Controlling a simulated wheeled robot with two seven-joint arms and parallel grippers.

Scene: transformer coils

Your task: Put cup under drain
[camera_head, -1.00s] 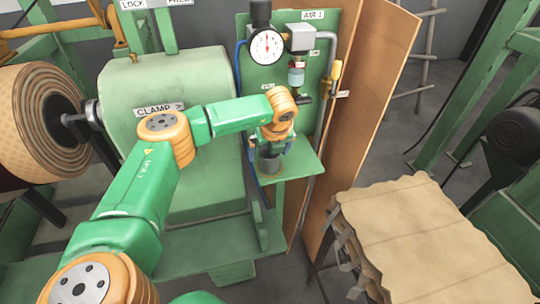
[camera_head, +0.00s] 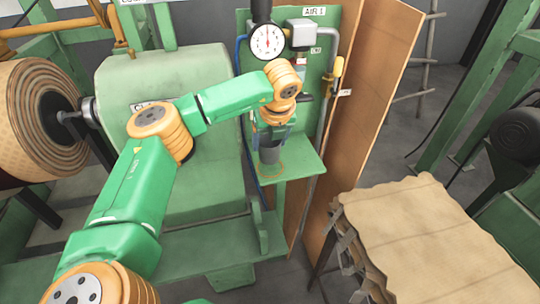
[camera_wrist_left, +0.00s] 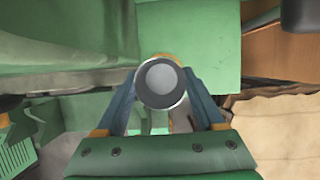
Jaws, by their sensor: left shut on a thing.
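A grey cup (camera_head: 269,155) is held in my left gripper (camera_head: 270,141), over the small green shelf (camera_head: 304,166). My left gripper is shut on its sides. In the left wrist view the cup (camera_wrist_left: 162,84) shows from above as a round, empty opening between the two blue fingers (camera_wrist_left: 162,92). An orange ring (camera_head: 268,171) shows on the shelf just below the cup; I cannot tell whether the cup touches the shelf. The drain is not clearly seen; my wrist hides part of the fittings above the shelf. My right gripper is not in view.
A green panel (camera_head: 325,68) with a dial gauge (camera_head: 267,41) and pipes stands behind the shelf. A large green drum housing (camera_head: 160,75) is at left, brown boards (camera_head: 375,95) at right. A paper-covered stack (camera_head: 430,235) stands front right. The shelf's right part is clear.

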